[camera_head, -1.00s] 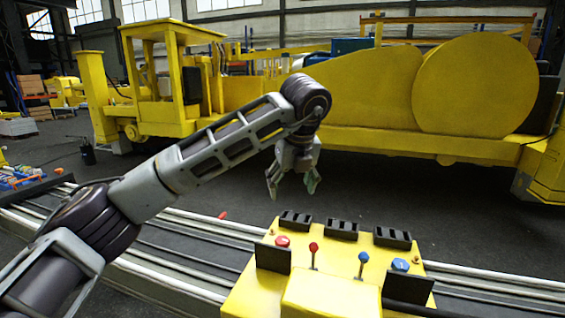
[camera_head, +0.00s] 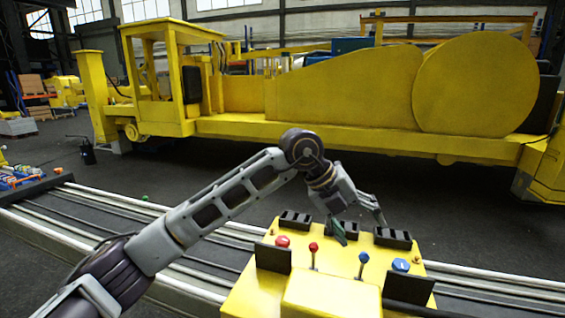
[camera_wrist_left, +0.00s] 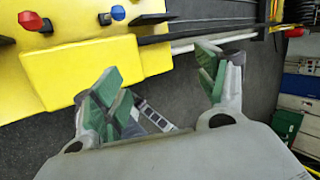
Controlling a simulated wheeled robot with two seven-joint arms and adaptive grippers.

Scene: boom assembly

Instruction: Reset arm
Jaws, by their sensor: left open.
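The yellow control box (camera_head: 330,296) stands at the lower middle of the head view. On it are a red button (camera_head: 283,241), a red lever (camera_head: 313,249), a blue lever (camera_head: 363,260) and a blue button (camera_head: 400,265). My left gripper (camera_head: 360,229) is open and empty, angled down over the box's far edge near the black slotted blocks (camera_head: 342,229). In the left wrist view its green-padded fingers (camera_wrist_left: 158,78) are spread apart, with the box's yellow surface (camera_wrist_left: 85,70) beside and beyond them. My right gripper is not in view.
Pale rails (camera_head: 190,275) run across the floor beside the box. A large yellow machine (camera_head: 340,95) stands behind, with open dark floor between. A small green ball (camera_head: 145,198) shows by the rails. Stacked cases (camera_wrist_left: 297,115) stand at the wrist view's right.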

